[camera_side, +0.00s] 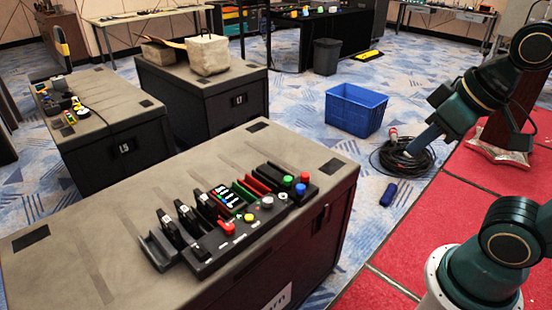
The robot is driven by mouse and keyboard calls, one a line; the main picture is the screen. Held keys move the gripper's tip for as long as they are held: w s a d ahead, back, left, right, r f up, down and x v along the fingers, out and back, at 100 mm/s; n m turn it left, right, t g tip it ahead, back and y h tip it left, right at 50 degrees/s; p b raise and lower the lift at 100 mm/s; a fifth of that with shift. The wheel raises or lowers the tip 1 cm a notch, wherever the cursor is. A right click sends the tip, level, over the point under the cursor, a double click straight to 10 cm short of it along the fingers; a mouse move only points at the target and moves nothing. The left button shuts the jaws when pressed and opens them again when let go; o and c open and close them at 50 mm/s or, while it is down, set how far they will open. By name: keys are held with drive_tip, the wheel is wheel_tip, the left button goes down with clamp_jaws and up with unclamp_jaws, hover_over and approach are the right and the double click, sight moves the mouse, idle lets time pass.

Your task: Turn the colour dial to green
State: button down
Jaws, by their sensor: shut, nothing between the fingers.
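A black control panel (206,243) lies on the near dark cabinet (105,215). A grey round knob (267,202) sits on it, with a smaller pale round knob (283,197) just to its right. I cannot tell for sure which is the colour dial, and its setting is too small to read. My gripper (422,141) is at the right, up in the air and well apart from the panel. It points down and left, with its fingers shut and empty.
The panel also carries black levers (184,212), a red button (227,228), a yellow button (249,217), a green button (288,178) and a blue button (300,189). A blue crate (356,109) and coiled black cable (405,160) are on the floor. Space between gripper and panel looks clear.

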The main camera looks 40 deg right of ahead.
drive_tip(key=c, duration=1.5)
unclamp_jaws()
drive_tip(key=shift+w, duration=0.1)
drive_tip(key=o, duration=0.4)
drive_tip(key=shift+w+r, duration=0.15)
drive_tip(key=shift+w, duration=0.35)
drive_tip(key=w+a+f+n+g, duration=0.1)
drive_tip(key=w+n+g, duration=0.15)
drive_tip(key=w, duration=0.75)
drive_tip(key=w+f+n+g, duration=0.1)
drive_tip(key=w+f+n, duration=0.15)
drive_tip(key=w, duration=0.65)
drive_tip(key=w+a+f+n+g, duration=0.1)
drive_tip(key=w+f+n, duration=0.3)
drive_tip(key=w+f, duration=1)
wheel_tip(320, 180, down, 3)
drive_tip(key=shift+w+a+r+n+g, duration=0.1)
drive_tip(key=shift+w+a+n+g, duration=0.15)
drive_tip(key=shift+n+g, duration=0.25)
